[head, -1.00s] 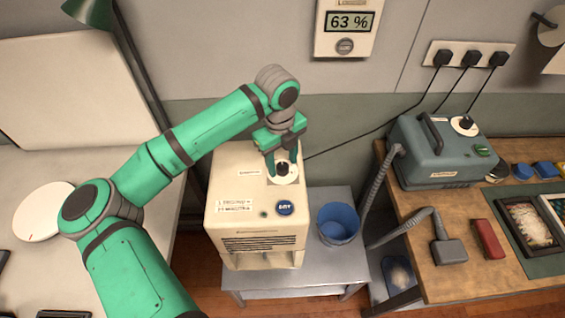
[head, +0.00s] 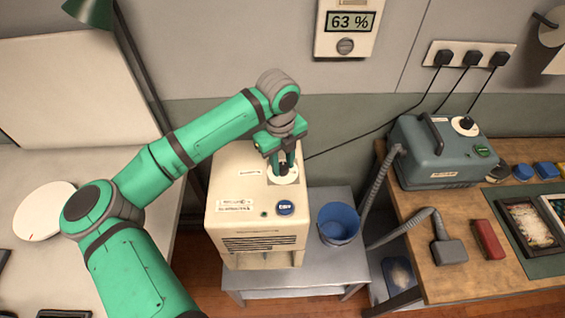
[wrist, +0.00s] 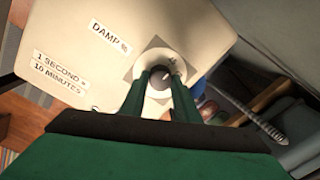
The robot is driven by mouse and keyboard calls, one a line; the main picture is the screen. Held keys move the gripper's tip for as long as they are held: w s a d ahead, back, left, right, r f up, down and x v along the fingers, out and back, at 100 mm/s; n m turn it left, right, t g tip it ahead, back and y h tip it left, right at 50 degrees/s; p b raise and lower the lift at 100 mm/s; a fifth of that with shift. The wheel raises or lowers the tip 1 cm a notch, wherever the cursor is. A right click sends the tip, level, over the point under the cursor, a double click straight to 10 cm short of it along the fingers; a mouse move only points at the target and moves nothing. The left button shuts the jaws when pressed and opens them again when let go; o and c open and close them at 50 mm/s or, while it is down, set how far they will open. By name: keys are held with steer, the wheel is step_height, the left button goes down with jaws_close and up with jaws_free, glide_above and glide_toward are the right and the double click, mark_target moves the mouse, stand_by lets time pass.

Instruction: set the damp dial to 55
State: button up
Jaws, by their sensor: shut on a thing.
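The damp dial (head: 283,170) is a dark knob on a white round plate on top of a cream dehumidifier-like box (head: 238,187). In the wrist view the dial (wrist: 160,78) sits beside a label reading "DAMP %" (wrist: 110,37). My gripper (head: 283,163) points down over the dial, its green fingers shut on the knob from both sides. The fingers (wrist: 160,90) partly hide the knob and its plate in the wrist view, and the numbers around it are too small to read.
A wall display (head: 346,22) reads 63 %. A blue bucket (head: 338,223) stands right of the box on a grey stand (head: 300,275). A blue-grey machine (head: 430,160) sits on the wooden bench at right.

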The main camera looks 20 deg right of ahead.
steer(key=m, duration=0.5)
steer(key=shift+a, duration=0.1)
steer(key=m, duration=0.5)
steer(key=shift+w+g, duration=0.1)
steer(key=shift+g, duration=0.2)
steer(key=m, duration=0.2)
steer(key=shift+w+a+m, duration=0.1)
steer(key=shift+m, duration=0.2)
steer(key=m, duration=0.2)
steer(key=shift+m, duration=0.4)
steer(key=shift+m+y, duration=0.3)
steer(key=shift+m, duration=1.7)
steer(key=o, duration=1)
steer(key=shift+o, duration=0.2)
